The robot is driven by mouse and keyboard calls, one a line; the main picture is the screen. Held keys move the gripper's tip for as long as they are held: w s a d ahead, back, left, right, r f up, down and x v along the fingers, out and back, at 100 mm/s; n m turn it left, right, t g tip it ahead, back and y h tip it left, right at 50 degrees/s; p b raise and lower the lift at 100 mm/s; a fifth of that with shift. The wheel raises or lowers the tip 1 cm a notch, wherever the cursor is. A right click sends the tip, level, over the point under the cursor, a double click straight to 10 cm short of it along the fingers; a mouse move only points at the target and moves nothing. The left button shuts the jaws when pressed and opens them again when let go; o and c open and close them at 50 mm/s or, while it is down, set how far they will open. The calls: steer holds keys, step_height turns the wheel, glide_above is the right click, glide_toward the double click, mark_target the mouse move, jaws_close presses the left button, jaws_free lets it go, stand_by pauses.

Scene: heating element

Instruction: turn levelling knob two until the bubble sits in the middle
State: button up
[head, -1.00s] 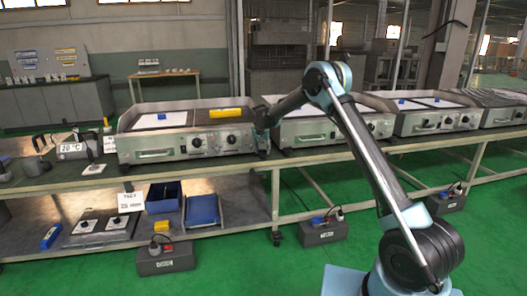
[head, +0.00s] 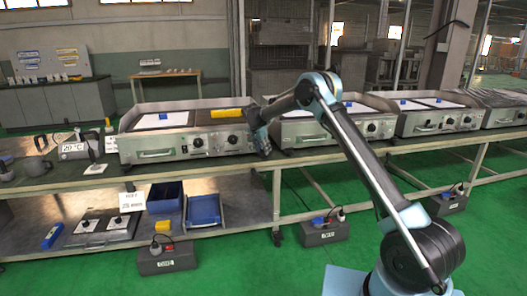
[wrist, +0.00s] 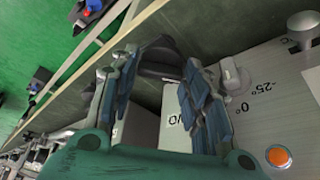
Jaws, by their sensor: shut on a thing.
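The nearest griddle (head: 165,143) stands on the bench, with a yellow block (head: 227,113), perhaps the level, on its top plate. Its bubble is too small to make out. My gripper (head: 260,143) is at this griddle's right front corner. In the wrist view my gripper (wrist: 162,68) has its blue-padded fingers closed around a dark round knob (wrist: 160,57) low at the griddle's corner. Much of the knob is hidden between the fingers, and I cannot read a number on it.
A grey control knob (wrist: 234,76) with degree marks and an orange lamp (wrist: 278,156) lie close to the right finger on the griddle's front. A second griddle (head: 303,132) stands just right of my gripper. A blue bin (head: 165,197) sits on the lower shelf.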

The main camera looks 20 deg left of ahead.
steer(key=o, duration=1.1)
steer(key=shift+c, duration=0.2)
steer(key=shift+r, duration=0.1)
steer(key=v, duration=0.7)
steer(key=shift+r, duration=0.3)
steer(key=shift+s, duration=0.1)
